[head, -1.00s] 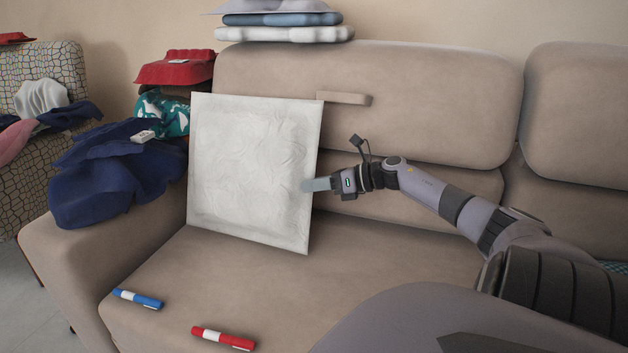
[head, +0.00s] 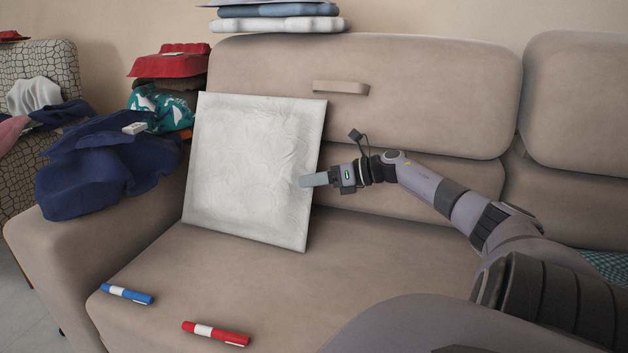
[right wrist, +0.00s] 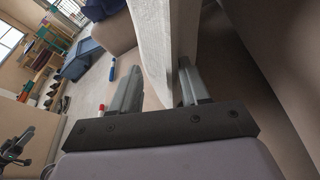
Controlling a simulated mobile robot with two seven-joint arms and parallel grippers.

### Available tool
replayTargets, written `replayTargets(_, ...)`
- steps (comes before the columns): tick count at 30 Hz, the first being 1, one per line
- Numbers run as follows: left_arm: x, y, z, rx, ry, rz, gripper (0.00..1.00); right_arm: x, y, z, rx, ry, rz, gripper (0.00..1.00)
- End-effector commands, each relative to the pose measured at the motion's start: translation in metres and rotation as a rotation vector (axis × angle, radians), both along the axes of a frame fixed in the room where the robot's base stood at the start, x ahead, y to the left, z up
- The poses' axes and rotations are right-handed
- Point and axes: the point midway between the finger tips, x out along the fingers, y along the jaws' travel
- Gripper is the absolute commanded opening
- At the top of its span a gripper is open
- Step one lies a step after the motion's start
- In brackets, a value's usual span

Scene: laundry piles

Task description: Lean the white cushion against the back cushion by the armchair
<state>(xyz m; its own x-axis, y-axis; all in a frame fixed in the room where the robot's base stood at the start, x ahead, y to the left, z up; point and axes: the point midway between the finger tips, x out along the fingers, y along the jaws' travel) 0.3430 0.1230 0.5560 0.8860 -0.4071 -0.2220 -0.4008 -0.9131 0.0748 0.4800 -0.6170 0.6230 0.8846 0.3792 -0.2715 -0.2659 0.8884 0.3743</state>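The white cushion (head: 254,172) stands on the seat at the sofa's left end, in front of the back cushion (head: 366,97). It tilts back. Whether its rear touches the back cushion is hidden. My right gripper (head: 315,180) is at its right edge, one finger showing in front of it. In the right wrist view the fingers (right wrist: 158,85) are apart on either side of the cushion (right wrist: 165,38), with a gap beside the left finger. The patterned armchair (head: 38,72) is at the far left.
A blue pen (head: 127,294) and a red pen (head: 216,333) lie on the seat front. Dark blue cloth (head: 105,168) and a teal cloth (head: 160,108) are piled on the left armrest. Folded items (head: 278,24) lie on the backrest top. The seat's middle is clear.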

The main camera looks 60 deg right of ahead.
Motion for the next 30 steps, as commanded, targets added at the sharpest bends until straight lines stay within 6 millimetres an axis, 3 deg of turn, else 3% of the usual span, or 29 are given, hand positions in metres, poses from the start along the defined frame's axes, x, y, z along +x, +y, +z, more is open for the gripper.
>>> replayTargets(11,0.000,-0.001,0.002,-0.009,0.015,-0.004,0.43,-0.007,-0.002,0.001,0.002,0.005,0.000,0.46)
replayTargets(30,0.007,-0.022,0.001,-0.131,0.171,-0.041,0.43,-0.061,-0.026,0.019,0.002,0.002,0.000,0.46)
